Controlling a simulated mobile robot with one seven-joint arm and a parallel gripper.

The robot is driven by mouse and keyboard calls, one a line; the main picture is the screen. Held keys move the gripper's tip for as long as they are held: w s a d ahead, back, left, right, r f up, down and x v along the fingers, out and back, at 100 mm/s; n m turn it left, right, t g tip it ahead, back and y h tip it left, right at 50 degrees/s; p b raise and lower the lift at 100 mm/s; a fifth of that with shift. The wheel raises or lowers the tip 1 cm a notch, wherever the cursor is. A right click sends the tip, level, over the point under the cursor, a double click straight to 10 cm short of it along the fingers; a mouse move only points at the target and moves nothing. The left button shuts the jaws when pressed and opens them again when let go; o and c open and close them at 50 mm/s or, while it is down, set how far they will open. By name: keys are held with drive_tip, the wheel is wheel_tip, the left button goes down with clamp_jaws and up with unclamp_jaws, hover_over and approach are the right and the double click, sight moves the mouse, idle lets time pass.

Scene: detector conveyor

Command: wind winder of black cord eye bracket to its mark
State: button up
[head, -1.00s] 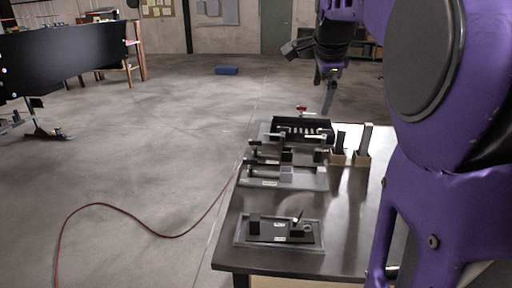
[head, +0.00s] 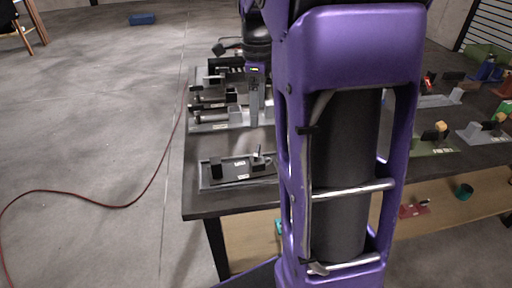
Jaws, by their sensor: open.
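My gripper (head: 254,120) points down over the left workbench, beside the right end of the middle fixtures; its fingers overlap in this view, and contact cannot be told. A black bracket unit (head: 228,172) with upright black blocks, a small pale-tipped lever (head: 258,153) and white labels lies on a grey tray (head: 204,184) at the bench's near end. More fixtures with dark cylinders (head: 212,116) and pale labels stand farther back on the bench. I cannot tell for sure which unit is the cord eye bracket, and no winder mark is readable. My arm covers the bench's right part.
The dark workbench (head: 205,206) has a bare strip along its near edge. A red cable (head: 130,203) runs over the floor at left. Right of my arm, another surface holds several coloured fixtures, including a green-based one (head: 432,148). A teal cup (head: 464,191) sits on a lower wooden shelf.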

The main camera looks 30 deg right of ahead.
sight(257, 150)
wheel_tip(257, 150, down, 13)
drive_tip(key=shift+r+b, duration=0.15)
drive_tip(key=shift+b, duration=1.05)
drive_tip(key=c, duration=1.4)
